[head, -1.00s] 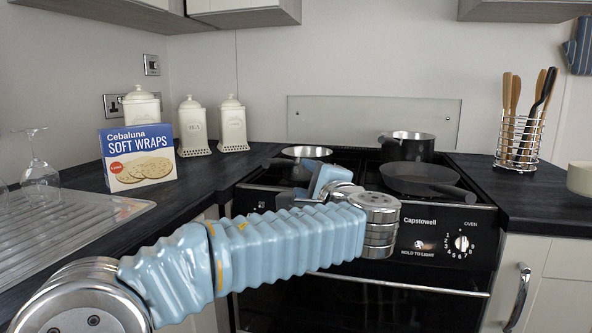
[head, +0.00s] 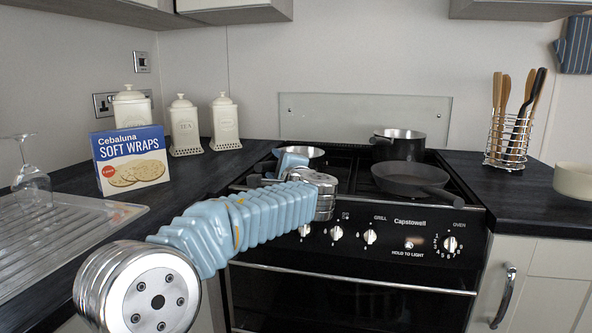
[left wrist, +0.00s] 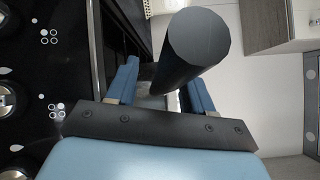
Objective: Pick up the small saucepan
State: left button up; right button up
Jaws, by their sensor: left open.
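The small saucepan (head: 303,152) is silver and sits at the back left of the hob, its rim showing behind my left arm. In the left wrist view a thick dark handle (left wrist: 193,42) points toward the camera, between and in front of the open blue fingers (left wrist: 160,78). It looks like the saucepan's handle. I cannot tell whether the fingers touch it. My right gripper is not in view.
A larger pot (head: 398,146) stands at the hob's back right, with a dark frying pan (head: 408,178) in front of it. A wraps box (head: 130,162) and canisters (head: 186,127) stand on the left worktop. A utensil rack (head: 508,142) stands right of the hob.

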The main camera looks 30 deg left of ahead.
pick_arm(q)
grip_shut()
dwell(0.5)
